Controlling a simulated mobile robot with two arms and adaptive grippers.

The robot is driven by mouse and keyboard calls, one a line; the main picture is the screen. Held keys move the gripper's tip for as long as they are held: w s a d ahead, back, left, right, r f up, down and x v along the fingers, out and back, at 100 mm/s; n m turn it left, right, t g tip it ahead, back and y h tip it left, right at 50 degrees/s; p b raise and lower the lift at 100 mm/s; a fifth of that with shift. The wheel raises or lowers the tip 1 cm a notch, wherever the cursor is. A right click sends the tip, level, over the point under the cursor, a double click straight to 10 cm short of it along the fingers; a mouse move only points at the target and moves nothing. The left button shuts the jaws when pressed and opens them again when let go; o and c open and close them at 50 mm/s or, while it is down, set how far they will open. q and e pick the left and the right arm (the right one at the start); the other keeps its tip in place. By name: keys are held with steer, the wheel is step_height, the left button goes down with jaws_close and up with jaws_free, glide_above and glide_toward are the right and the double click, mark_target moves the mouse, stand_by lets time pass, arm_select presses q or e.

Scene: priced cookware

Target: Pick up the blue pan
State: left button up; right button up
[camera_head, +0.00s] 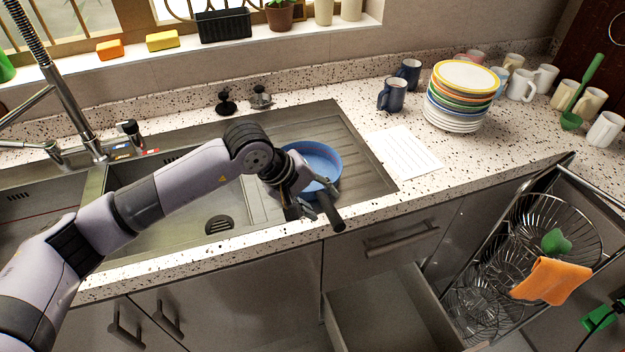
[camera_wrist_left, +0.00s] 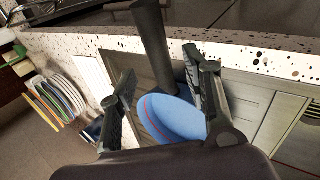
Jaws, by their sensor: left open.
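The blue pan (camera_head: 322,158) lies on the ribbed drainboard of the sink, with its black handle (camera_head: 330,212) pointing toward the counter's front edge. My left gripper (camera_head: 308,203) is over the near side of the pan and hides part of it. In the left wrist view the blue pan (camera_wrist_left: 168,118) shows between the two open fingers of my left gripper (camera_wrist_left: 160,68). The handle (camera_wrist_left: 152,38) runs between the fingers; I cannot tell whether either finger touches it. My right gripper is not in view.
A white paper (camera_head: 403,150) lies right of the drainboard. Stacked plates (camera_head: 462,95), blue mugs (camera_head: 392,95) and pale mugs stand at the back right. Below, a drawer (camera_head: 390,315) is open, and a pulled-out wire basket rack (camera_head: 545,225) holds an orange cloth (camera_head: 550,280).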

mark_target(325, 202)
arm_select(q)
steer(key=x, duration=0.1)
steer(key=p+x, duration=0.1)
steer(key=x, duration=0.1)
steer(key=p+x, duration=0.1)
steer(key=shift+w+f, duration=0.15)
steer(key=shift+w, duration=0.15)
steer(key=shift+d+f, duration=0.1)
steer(key=shift+f, duration=0.2)
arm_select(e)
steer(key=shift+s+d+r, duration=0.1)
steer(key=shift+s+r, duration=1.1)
arm_select(q)
steer(key=shift+c, duration=0.4)
steer(key=c, duration=0.4)
jaws_close()
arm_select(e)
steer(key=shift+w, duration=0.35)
arm_select(q)
steer(key=shift+w+r, duration=0.1)
steer(key=shift+w, duration=0.05)
